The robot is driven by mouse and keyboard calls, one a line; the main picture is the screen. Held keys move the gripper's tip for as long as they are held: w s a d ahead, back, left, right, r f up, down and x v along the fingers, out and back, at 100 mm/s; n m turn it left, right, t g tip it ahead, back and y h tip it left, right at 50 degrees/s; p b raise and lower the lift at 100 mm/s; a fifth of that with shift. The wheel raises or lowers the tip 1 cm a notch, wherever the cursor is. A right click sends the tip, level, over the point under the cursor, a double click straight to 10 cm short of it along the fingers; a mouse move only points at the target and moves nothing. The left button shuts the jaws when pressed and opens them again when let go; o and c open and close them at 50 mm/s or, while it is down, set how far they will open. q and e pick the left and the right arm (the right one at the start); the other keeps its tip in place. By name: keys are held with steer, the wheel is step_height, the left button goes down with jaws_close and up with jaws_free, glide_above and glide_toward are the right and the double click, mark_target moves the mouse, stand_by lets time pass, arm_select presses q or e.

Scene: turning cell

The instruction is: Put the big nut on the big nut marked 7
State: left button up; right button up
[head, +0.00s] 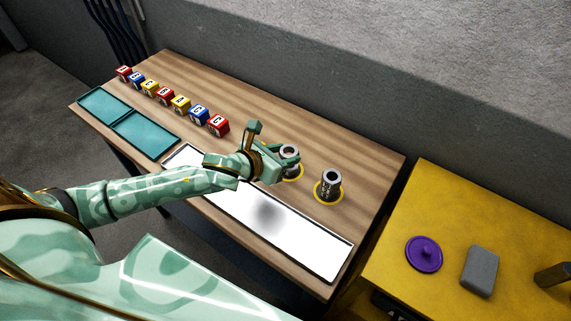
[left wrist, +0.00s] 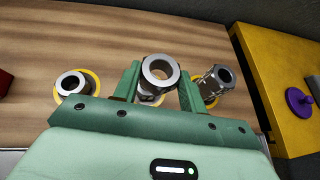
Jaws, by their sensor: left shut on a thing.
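My left gripper (head: 284,157) is shut on a grey metal ring-shaped nut, the big nut (left wrist: 159,71), seen between the fingers in the left wrist view. In the head view the nut (head: 291,149) is partly covered by a finger. Below it, a metal piece (left wrist: 150,98) stands on a yellow ring; I cannot tell whether they touch. To the right, a tall metal piece (head: 329,185) with dark markings stands upright on another yellow ring. A shorter metal piece (left wrist: 71,84) on a third ring shows only in the left wrist view. No 7 is readable. My right gripper is not in view.
A white panel (head: 310,250) lies along the bench's front edge. Teal trays (head: 145,134) and a row of lettered blocks (head: 180,104) are at the left. A yellow table (head: 440,205) at the right bears a purple lidded disc (head: 424,254) and a grey block (head: 480,271).

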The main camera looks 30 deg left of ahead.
arm_select(q)
steer(key=shift+w+a+f, duration=0.15)
steer(key=shift+w+f, duration=0.5)
steer(key=shift+f, duration=0.1)
steer(key=shift+w+a+f+b, duration=0.15)
steer(key=shift+f+b, duration=0.25)
steer(key=shift+f, duration=0.55)
steer(key=shift+w+d+f+b, duration=0.15)
steer(key=shift+f+b, duration=0.2)
steer(key=shift+f, duration=0.55)
steer(key=shift+a+f, duration=0.1)
steer(key=shift+f, duration=0.05)
steer(key=o, duration=1.1)
steer(key=shift+s+a+r, duration=0.1)
steer(key=shift+s+r, duration=0.25)
steer(key=p+v, duration=0.2)
steer(key=v, duration=0.9)
steer(key=shift+s, duration=0.15)
